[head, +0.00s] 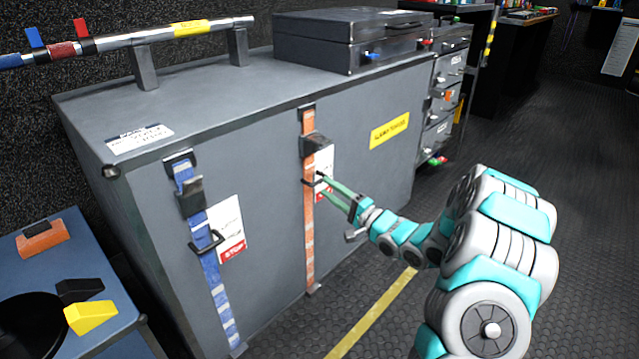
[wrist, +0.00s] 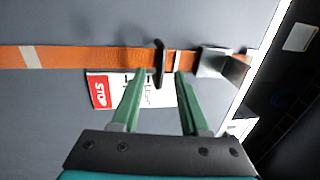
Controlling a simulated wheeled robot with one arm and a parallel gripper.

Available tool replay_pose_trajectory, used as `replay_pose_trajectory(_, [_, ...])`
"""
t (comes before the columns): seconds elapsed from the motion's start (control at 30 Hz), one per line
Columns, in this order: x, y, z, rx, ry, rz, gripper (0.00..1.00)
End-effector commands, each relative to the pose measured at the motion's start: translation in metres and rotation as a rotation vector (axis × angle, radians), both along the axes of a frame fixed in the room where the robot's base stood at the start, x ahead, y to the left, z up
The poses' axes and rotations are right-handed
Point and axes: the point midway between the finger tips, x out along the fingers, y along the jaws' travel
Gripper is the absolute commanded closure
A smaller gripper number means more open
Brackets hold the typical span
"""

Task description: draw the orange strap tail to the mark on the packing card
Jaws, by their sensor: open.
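The orange strap (head: 309,235) runs down the front of the grey case. In the wrist view the orange strap (wrist: 85,57) lies across the top. A black pull (wrist: 158,60) sits across it, left of the metal buckle (wrist: 213,62). The white packing card (head: 326,163) with a red STOP end is beside the strap; in the wrist view the card (wrist: 103,90) is partly hidden by a finger. My gripper (head: 322,184) is open at the strap. In the wrist view its green fingertips (wrist: 160,75) are either side of the pull, with gaps; contact cannot be told.
A blue strap (head: 211,272) with its own buckle and card is on the case's left. A blue table (head: 110,300) with yellow and black wedges stands at lower left. A hard case (head: 345,30) lies on top. The floor at right is clear.

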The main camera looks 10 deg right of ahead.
Motion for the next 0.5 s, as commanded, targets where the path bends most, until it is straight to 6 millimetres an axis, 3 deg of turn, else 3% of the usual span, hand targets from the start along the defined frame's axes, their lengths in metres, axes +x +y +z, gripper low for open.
replay_pose_trajectory(0.2, [0.023, 0.017, 0.005, -0.001, -0.003, 0.001, 0.55])
replay_pose_trajectory(0.5, [0.035, 0.025, 0.007, -0.001, 0.002, -0.001, 0.55])
